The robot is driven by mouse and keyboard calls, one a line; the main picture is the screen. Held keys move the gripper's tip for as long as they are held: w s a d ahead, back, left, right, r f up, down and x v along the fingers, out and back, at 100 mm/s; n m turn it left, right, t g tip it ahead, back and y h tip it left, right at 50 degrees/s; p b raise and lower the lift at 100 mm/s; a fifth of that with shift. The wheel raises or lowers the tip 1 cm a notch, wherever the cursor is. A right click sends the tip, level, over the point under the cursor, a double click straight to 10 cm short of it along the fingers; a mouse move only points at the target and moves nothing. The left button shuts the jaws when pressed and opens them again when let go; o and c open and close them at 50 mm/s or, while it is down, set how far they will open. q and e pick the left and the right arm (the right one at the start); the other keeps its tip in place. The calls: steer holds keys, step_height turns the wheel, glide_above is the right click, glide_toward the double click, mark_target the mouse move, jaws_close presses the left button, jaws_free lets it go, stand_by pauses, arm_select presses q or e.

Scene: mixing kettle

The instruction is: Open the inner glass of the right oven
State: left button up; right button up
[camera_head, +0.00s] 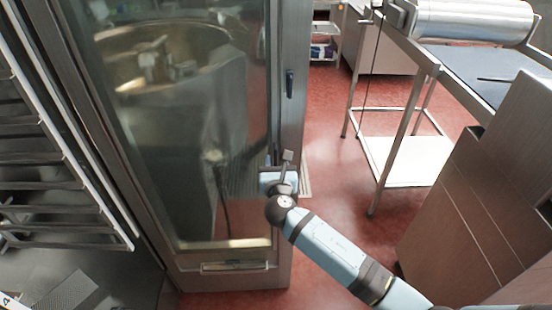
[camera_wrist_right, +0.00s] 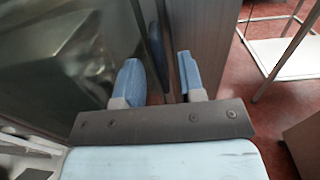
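The right oven's door, with a large inner glass (camera_head: 180,110) in a metal frame (camera_head: 292,130), stands swung out at the left and middle of the head view. The inner glass also fills the left of the right wrist view (camera_wrist_right: 60,55). A small dark latch (camera_head: 290,84) sits on the frame's right side. My right gripper (camera_head: 283,165) is at the frame's lower right, below the latch. In the right wrist view its two blue fingers (camera_wrist_right: 160,80) are apart, with a dark upright piece (camera_wrist_right: 157,50) seen beyond the gap. Contact cannot be told. My left gripper is out of view.
The oven's rack (camera_head: 60,185) shows at the left. A metal table frame with a white lower shelf (camera_head: 405,160) stands at the right, near a brown cabinet (camera_head: 490,190). Red floor (camera_head: 335,150) lies clear between the door and table.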

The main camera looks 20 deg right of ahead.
steer(key=shift+w+d, duration=0.15)
steer(key=shift+w, duration=0.4)
jaws_close()
steer(key=shift+s, duration=0.1)
